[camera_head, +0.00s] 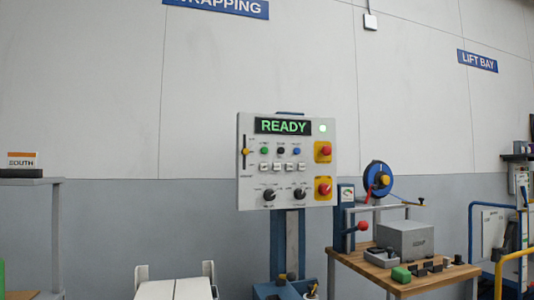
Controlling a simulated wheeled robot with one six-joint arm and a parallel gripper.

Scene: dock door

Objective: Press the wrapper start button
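A white control panel (246,200) stands upright on a blue and grey post, in the middle of the head view. Below the display is a row of round buttons: green (264,151), dark (280,151) and blue (297,151). Their small labels are too blurred to read, so I cannot confirm which is the wrapper start button. Two red buttons on yellow plates, upper (325,151) and lower (323,188), sit at the panel's right side. My gripper is not in view.
Small switches, two black knobs (269,195) and a slider (246,152) crowd the panel. A wooden bench (440,277) with a grey box (405,239) and a blue reel (377,179) stands at right. A grey shelf (40,183) stands at left. Air before the panel looks clear.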

